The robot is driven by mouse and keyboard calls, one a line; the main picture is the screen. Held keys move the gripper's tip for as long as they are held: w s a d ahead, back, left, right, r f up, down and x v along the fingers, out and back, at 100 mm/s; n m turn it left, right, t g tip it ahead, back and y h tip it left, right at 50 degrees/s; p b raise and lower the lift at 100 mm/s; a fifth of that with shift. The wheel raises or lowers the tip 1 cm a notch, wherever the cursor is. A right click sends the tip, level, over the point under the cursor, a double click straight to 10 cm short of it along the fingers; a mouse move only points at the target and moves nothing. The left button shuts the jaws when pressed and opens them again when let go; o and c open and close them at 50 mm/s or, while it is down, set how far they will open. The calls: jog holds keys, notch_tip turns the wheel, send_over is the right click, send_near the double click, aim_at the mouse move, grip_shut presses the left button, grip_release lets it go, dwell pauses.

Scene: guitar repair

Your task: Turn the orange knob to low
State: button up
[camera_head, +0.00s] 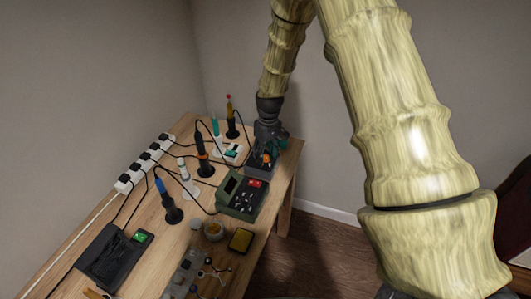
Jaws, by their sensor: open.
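The orange knob (266,157) shows as a small orange spot on a dark soldering station (257,170) at the far right end of the workbench (150,215). My gripper (267,150) is open and points down right over that station, with its fingers close around or beside the knob. I cannot tell whether the fingers touch the knob. The knob's pointer and its markings are too small to read, and my gripper hides part of the station.
A green station (240,196) with a red display stands just in front. Several irons in stands, with loose cables, fill the bench's middle. A white power strip (145,163) runs along the left edge. A black station (110,252) lies at front left. The floor right of the bench is clear.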

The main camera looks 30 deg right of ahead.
jog(key=shift+s+f, duration=0.1)
jog(key=shift+f, duration=0.1)
grip_shut()
jog(key=shift+m, duration=0.4)
jog(key=m+p, duration=0.1)
jog(key=m, duration=0.3)
jog(key=shift+m, duration=0.3)
jog(key=m+p, duration=0.1)
jog(key=m, duration=0.4)
jog(key=shift+t, duration=0.4)
jog(key=shift+m, duration=0.3)
